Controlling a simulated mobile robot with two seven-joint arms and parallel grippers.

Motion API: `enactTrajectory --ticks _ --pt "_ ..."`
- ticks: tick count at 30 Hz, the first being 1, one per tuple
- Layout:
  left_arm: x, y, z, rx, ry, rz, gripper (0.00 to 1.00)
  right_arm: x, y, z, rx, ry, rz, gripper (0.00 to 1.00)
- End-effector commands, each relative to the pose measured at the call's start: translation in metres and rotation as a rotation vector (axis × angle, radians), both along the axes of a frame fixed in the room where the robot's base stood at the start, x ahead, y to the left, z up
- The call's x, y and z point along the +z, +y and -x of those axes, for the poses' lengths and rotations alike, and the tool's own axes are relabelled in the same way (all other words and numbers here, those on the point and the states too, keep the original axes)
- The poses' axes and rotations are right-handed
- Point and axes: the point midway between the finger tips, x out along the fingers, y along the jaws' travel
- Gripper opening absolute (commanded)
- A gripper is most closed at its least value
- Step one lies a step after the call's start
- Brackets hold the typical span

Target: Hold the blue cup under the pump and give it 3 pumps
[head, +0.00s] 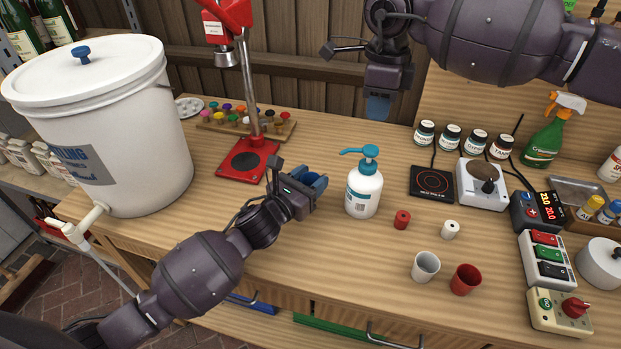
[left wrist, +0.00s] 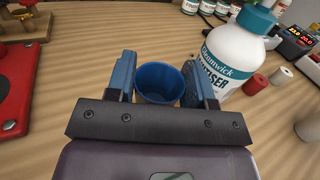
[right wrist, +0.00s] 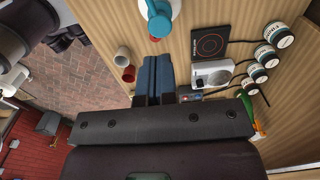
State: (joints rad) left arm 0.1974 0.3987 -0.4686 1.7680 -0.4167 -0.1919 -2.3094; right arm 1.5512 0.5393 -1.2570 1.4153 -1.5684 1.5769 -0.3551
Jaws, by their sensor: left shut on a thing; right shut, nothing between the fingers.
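The blue cup (left wrist: 160,82) sits upright between the fingers of my left gripper (left wrist: 158,84), which is shut on it. In the head view, the left gripper (head: 312,186) is just left of the white pump bottle (head: 363,194) and largely hides the cup. The bottle's teal pump head (head: 368,153) has its spout pointing left, toward the cup's side. The bottle also shows right of the cup in the left wrist view (left wrist: 232,55). My right gripper (head: 378,106) is shut and empty, raised behind and above the bottle. The right wrist view shows its closed fingers (right wrist: 153,76).
A red and a white small cylinder (head: 402,220) stand right of the bottle, with a white cup (head: 425,266) and a red cup (head: 465,279) in front. A black hot plate (head: 432,183) is to the right. A red capping stand (head: 247,160) is at left.

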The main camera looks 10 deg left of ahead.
Motion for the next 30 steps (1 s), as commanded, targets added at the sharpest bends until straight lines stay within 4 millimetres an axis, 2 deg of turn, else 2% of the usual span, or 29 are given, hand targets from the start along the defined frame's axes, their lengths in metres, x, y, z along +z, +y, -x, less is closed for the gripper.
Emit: enactTrajectory --ticks 7,21,30 --pt "0.0 0.0 0.0 0.0 0.0 0.0 0.23 0.015 0.0 0.0 0.0 -0.001 -0.001 0.0" --pt "0.0 0.0 0.0 0.0 0.0 0.0 0.23 0.096 0.0 0.0 -0.001 -0.003 -0.001 0.0" --pt "0.0 0.0 0.0 0.0 0.0 0.0 0.23 0.119 0.0 0.0 -0.001 -0.001 0.0 0.0"
